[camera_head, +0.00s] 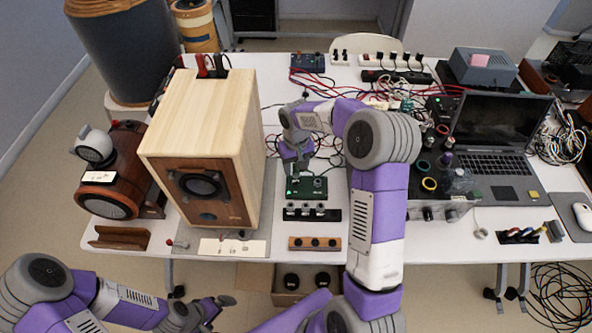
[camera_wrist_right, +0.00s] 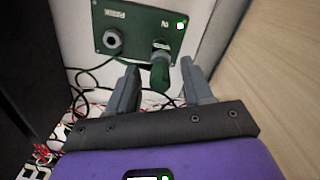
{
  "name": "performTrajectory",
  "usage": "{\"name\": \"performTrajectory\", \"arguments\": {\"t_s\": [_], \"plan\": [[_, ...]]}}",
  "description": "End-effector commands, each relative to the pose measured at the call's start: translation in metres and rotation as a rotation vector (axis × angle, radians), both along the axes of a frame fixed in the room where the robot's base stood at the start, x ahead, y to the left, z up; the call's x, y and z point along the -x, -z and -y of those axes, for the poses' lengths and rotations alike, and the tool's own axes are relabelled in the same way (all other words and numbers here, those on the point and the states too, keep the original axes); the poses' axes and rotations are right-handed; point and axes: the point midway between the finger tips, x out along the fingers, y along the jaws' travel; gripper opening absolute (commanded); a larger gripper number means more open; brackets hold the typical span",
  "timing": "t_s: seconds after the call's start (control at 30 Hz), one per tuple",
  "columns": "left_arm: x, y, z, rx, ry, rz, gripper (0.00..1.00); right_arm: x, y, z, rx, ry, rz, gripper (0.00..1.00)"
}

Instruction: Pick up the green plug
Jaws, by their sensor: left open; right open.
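The green plug (camera_wrist_right: 159,73) stands in a socket of a green panel (camera_wrist_right: 189,30) in the right wrist view. It lies between the two fingertips of my right gripper (camera_wrist_right: 160,80), which is open, with gaps visible on both sides. In the head view my right gripper (camera_head: 297,160) hangs just behind the green box (camera_head: 314,186), right of the wooden speaker (camera_head: 245,110). I cannot make out the plug clearly there. My left gripper (camera_head: 222,303) is open and empty, low in front of the table's front edge.
The tall speaker stands close beside my right gripper. A dark block (camera_head: 312,214) and a wooden strip (camera_head: 314,243) lie before the green box. Red and black cables (camera_head: 272,125) run behind.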

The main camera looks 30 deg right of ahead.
Motion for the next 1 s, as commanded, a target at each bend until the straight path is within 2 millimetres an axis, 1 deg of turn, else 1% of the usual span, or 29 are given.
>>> {"name": "performTrajectory", "arguments": {"t_s": [0.2,0.53,0.83,0.93,1.0], "plan": [[0.0,0.0,0.0,0.0,0.0,0.0,1.0,0.0,0.001,0.0,0.0,0.0,0.001,0.5],[0.0,0.0,0.0,0.0,0.0,0.0,1.0,0.0,0.0,0.0,0.0,0.0,0.001,0.0],[0.0,0.0,0.0,0.0,0.0,0.0,1.0,0.0,-0.001,0.0,0.0,0.0,0.002,0.0],[0.0,-0.003,0.0,0.0,0.0,0.0,1.0,-0.001,-0.01,0.0,0.001,0.0,0.004,0.0],[0.0,-0.006,0.0,0.0,0.0,0.0,1.0,-0.001,-0.021,0.0,0.001,0.0,0.005,0.0]]}}
